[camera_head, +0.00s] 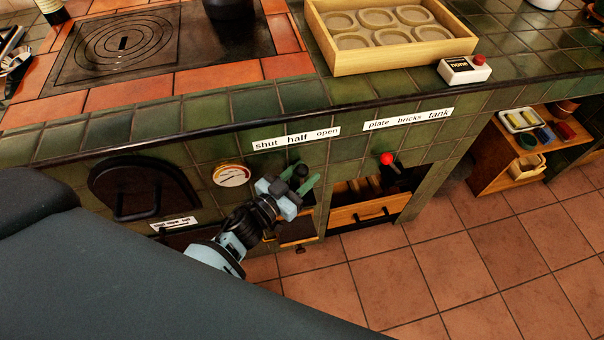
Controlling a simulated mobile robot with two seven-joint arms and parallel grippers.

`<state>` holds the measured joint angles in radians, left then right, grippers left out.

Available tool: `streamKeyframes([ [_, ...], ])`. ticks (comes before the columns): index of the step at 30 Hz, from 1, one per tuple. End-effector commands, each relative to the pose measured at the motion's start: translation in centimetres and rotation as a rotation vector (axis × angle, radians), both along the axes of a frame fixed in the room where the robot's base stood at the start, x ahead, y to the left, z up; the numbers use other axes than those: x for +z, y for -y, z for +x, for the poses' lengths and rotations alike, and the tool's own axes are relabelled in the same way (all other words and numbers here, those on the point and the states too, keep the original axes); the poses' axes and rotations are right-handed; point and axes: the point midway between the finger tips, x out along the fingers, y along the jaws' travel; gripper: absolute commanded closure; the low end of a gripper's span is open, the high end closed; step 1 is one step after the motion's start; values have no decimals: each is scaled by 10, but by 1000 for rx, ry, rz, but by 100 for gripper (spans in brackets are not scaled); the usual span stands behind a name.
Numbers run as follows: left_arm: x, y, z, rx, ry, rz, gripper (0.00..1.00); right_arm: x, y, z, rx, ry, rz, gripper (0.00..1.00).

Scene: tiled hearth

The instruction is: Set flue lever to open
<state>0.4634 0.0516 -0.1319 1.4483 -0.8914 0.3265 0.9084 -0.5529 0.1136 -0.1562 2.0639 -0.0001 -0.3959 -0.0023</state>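The flue lever's dark round knob (302,171) shows under a white label strip (297,139) reading "shut half open". It appears roughly below the word "half"; its shaft is hidden behind my gripper. My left gripper (301,180) is at the knob, its two green fingers spread apart. The knob shows between or just beyond the fingertips; I cannot tell whether they touch it. My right gripper is out of view.
A red-knobbed lever (386,159) stands to the right under a "plate bricks tank" label (408,120). A round gauge (231,175) and a dark oven door (143,188) are to the left. A wooden tray (403,62) and white box (463,71) sit above.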

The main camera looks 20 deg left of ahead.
Motion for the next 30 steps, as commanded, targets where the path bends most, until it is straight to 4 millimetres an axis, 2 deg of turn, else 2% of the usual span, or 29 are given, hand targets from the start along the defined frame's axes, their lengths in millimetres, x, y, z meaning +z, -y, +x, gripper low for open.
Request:
streamKeyframes([
  [1, 0, 0, 0, 0, 0, 0, 61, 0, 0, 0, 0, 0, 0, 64],
  [10, 0, 0, 0, 0, 0, 1, 100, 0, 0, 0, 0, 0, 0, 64],
  [20, 2, 0, 0, -1, -2, 6, 100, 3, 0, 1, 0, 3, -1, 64],
  [26, 6, 4, 4, -2, -26, 50, 100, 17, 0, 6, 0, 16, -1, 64],
  [30, 10, 10, 9, -2, -61, 105, 100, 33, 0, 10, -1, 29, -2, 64],
])
